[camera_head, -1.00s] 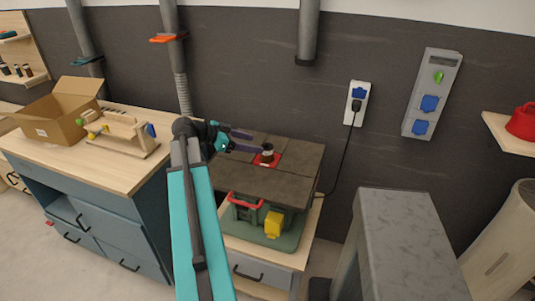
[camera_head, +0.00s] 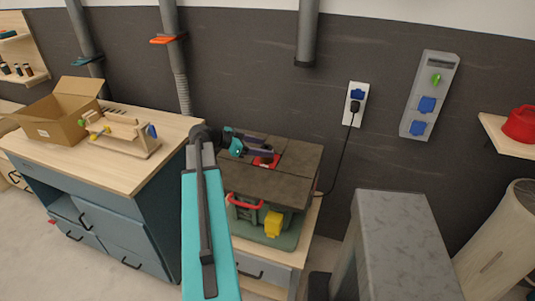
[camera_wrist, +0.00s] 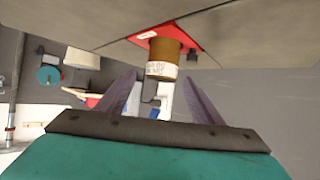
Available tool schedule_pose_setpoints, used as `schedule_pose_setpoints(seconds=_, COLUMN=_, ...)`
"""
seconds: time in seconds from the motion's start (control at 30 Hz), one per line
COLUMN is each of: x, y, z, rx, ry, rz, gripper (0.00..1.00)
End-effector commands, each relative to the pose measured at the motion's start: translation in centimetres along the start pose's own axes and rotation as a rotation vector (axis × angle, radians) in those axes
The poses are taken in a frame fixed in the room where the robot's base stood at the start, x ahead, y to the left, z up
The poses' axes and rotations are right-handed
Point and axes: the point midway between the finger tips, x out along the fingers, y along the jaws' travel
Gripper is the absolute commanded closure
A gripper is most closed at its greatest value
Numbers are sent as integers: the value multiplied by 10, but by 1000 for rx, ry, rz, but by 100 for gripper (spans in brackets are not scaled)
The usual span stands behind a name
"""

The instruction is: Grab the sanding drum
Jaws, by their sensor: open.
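The sanding drum (camera_wrist: 164,58) is a brown cylinder with a pale printed end band. It stands on a red plate (camera_wrist: 183,32) set in the dark top of the sanding machine (camera_head: 300,165). My gripper (camera_wrist: 160,80) is open and empty. In the wrist view its two purple fingers point at the drum, with the drum lying ahead between the lines of the fingertips. In the head view my gripper (camera_head: 262,147) is low over the machine's top at the drum, and its fingers hide most of the drum. I cannot tell whether they touch it.
The machine's green base with a yellow part (camera_head: 273,224) stands on a wooden-topped cabinet. A workbench (camera_head: 160,170) on the left holds a cardboard box (camera_head: 55,125) and a wooden device (camera_head: 125,137). A grey block (camera_head: 395,220) stands on the right.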

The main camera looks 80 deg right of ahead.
Motion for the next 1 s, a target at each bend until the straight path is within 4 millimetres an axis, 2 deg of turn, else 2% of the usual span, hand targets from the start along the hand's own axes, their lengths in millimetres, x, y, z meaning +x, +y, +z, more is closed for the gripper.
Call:
schedule_pose_setpoints(seconds=0.5, x=0, y=0, z=0, rx=0, ry=0, rz=-1, gripper=40)
schedule_pose_setpoints(seconds=0.87, x=-1, y=0, z=0, rx=0, ry=0, rz=-1, gripper=100)
schedule_pose_setpoints(seconds=1.0, x=-1, y=0, z=0, rx=0, ry=1, rz=-2, gripper=100)
